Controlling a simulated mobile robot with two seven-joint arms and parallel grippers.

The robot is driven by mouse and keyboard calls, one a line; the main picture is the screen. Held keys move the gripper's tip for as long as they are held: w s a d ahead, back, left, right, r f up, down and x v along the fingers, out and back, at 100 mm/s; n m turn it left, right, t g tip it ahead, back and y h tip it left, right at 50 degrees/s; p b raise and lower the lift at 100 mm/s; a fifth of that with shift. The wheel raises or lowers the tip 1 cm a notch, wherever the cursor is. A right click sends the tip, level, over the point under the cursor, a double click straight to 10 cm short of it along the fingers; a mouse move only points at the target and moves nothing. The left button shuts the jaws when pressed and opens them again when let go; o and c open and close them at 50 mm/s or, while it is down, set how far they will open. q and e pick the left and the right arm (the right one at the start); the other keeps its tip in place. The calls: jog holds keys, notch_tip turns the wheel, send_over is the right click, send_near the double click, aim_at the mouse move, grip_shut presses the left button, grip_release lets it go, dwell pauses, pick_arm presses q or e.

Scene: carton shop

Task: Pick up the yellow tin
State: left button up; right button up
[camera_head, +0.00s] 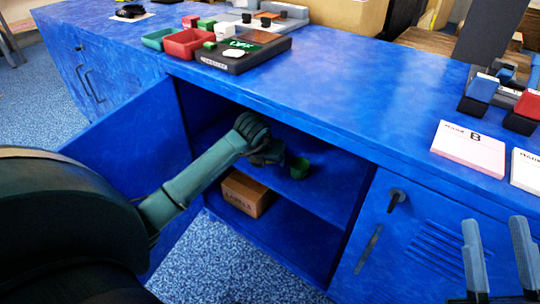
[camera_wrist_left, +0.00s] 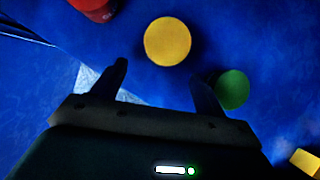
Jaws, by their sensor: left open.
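The yellow tin (camera_wrist_left: 167,41) shows in the left wrist view as a round yellow top, just beyond and between the fingertips of my left gripper (camera_wrist_left: 158,68). The left gripper is open and its jaws hold nothing. In the head view, my left gripper (camera_head: 268,154) reaches inside the open blue cabinet above the upper shelf; the yellow tin cannot be made out there. A green tin (camera_wrist_left: 232,89) stands close beside the right finger and also shows in the head view (camera_head: 299,168). My right gripper (camera_head: 499,258) is open and empty at the lower right, outside the cabinet.
A red tin (camera_wrist_left: 95,8) is at the upper left of the wrist view. The cabinet door (camera_head: 130,150) stands open on the left. A cardboard box (camera_head: 245,194) sits on the lower level. Trays (camera_head: 190,42) and other items stand on the blue countertop (camera_head: 340,75).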

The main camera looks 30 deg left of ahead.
pick_arm(q)
jog(key=w, duration=0.1)
jog(key=w+a+b, duration=0.1)
jog(key=w, duration=0.2)
jog(key=shift+w+a+f+b, duration=0.1)
jog(key=shift+a+f+b, duration=0.05)
jog(key=shift+f+b, duration=0.4)
jog(key=shift+b, duration=0.1)
jog(key=shift+w, duration=0.15)
pick_arm(e)
jog(key=r+n+y, duration=0.3)
jog(key=n, duration=0.1)
jog(key=shift+s+d+y, duration=0.15)
jog(key=shift+s+y, duration=0.15)
jog(key=shift+y, duration=0.1)
pick_arm(q)
jog(key=c, duration=1.1)
